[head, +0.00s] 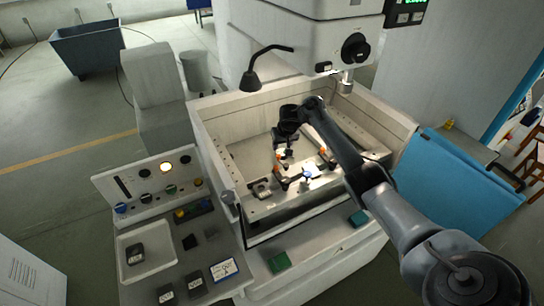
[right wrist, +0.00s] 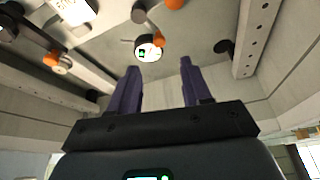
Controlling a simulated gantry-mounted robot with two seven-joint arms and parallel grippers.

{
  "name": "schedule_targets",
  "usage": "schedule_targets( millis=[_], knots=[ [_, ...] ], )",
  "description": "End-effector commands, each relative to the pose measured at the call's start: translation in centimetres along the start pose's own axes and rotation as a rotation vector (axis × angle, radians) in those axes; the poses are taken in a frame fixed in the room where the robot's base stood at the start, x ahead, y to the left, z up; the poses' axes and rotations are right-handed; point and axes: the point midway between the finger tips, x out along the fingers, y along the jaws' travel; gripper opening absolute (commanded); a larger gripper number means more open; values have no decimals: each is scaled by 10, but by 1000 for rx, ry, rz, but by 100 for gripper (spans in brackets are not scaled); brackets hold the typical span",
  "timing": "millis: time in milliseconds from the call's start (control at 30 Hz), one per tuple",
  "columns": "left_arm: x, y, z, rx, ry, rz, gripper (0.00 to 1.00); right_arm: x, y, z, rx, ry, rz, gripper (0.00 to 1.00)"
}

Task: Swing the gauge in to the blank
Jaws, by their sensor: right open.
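A small round dial gauge (right wrist: 149,48) with a pale face and dark rim shows in the right wrist view, just beyond my right gripper's fingertips. My right gripper (right wrist: 160,68) is open, with its two purple fingers apart and the gauge in line with the gap; nothing is clearly held. In the head view my right gripper (head: 284,152) points down inside the machine tank and hides part of the work area. A bright metal plate with markings, which looks like the blank (right wrist: 76,10), lies to the gauge's left; it also shows in the head view (head: 313,170). My left gripper is not in view.
The tank's walls (head: 228,190) surround the work area, with the machine head (head: 310,35) above. Orange-topped clamps (right wrist: 52,60) stand near the plate. A control panel (head: 150,185) and a tray (head: 150,262) with dark blocks are at the left.

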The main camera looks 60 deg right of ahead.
Motion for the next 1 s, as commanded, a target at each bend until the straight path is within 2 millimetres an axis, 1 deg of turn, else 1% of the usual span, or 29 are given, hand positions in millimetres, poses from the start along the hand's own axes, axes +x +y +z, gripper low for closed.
schedule_targets(
  millis=[33,300,500,600,733,1000],
  knots=[
    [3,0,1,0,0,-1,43,9,0,1,-1,-2,2,48],
    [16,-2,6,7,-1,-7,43,54,0,1,-1,-1,1,48],
    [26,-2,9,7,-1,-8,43,80,0,1,-2,1,2,48],
    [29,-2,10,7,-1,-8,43,88,0,1,-2,2,1,48],
    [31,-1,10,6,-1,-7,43,93,0,0,-3,2,3,48],
    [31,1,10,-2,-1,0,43,95,1,0,-5,3,4,48]
  ],
)
